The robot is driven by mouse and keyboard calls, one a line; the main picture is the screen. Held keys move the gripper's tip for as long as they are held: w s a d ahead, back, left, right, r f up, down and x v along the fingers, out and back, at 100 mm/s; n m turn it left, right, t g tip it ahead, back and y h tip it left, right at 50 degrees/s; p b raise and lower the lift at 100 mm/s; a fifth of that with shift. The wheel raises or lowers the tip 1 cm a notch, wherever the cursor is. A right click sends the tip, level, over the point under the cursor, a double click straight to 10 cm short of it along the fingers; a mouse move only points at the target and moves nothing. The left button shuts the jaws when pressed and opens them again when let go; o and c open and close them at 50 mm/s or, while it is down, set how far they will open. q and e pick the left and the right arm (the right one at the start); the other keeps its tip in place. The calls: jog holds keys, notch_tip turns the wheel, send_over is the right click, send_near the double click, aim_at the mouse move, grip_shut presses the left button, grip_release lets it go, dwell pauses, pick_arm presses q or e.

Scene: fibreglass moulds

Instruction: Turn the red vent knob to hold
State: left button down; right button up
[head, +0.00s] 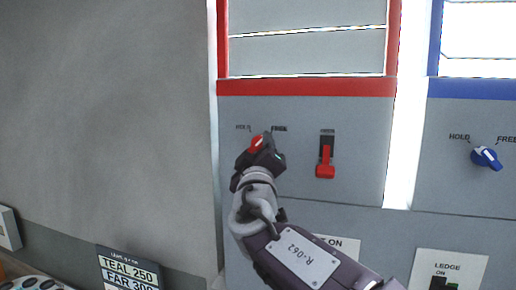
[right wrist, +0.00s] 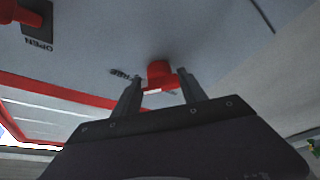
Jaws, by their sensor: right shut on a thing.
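The red vent knob (head: 257,142) sits on the grey panel below the red frame, with the HOLD label (head: 243,127) to its upper left and the FREE label (head: 279,128) to its upper right. My right gripper (head: 262,147) is at the knob and hides much of it. In the right wrist view the red knob (right wrist: 160,74) stands between the two fingers of my right gripper (right wrist: 159,86), which is shut on it. A white mark shows on the knob's edge; its exact pointing is hard to tell. My left gripper is out of view.
A red lever switch (head: 325,165) is on the same panel, just right of the knob. A blue knob (head: 485,157) with HOLD and FREE labels is on the panel further right. A TEAL 250 sign (head: 130,270) stands at lower left. The grey wall at left is bare.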

jog(key=shift+r+n, duration=0.25)
jog(key=shift+n, duration=0.25)
jog(key=shift+d+r+n+g+y+p, duration=0.1)
jog(key=shift+n+g+y+p, duration=0.2)
jog(key=shift+n+y, duration=0.35)
jog(key=shift+r+n+g+p, duration=0.25)
jog(key=shift+n+p, duration=0.25)
jog(key=shift+n, duration=0.55)
jog(key=n+g+p, duration=0.1)
jog(key=n+p, duration=0.1)
jog(key=n+g+p, duration=0.1)
jog(key=n+p, duration=0.1)
jog(key=p, duration=0.1)
jog(key=n+g+p, duration=0.1)
jog(key=n+p, duration=0.2)
jog(key=shift+r+y, duration=0.3)
jog(key=shift+y, duration=0.05)
jog(key=shift+f+n+g+p, duration=0.15)
jog(key=shift+n+g+p, duration=0.45)
jog(key=shift+n, duration=0.6)
jog(key=shift+f+n+g+h+p, duration=0.1)
jog(key=shift+n+g+h+p, duration=0.45)
jog(key=shift+n, duration=0.95)
jog(key=shift+f+h, duration=0.1)
jog(key=shift+h, duration=0.25)
jog(key=o, duration=1.4)
jog(key=shift+c, duration=0.2)
jog(key=shift+w+a, duration=0.1)
jog(key=shift+a, duration=0.1)
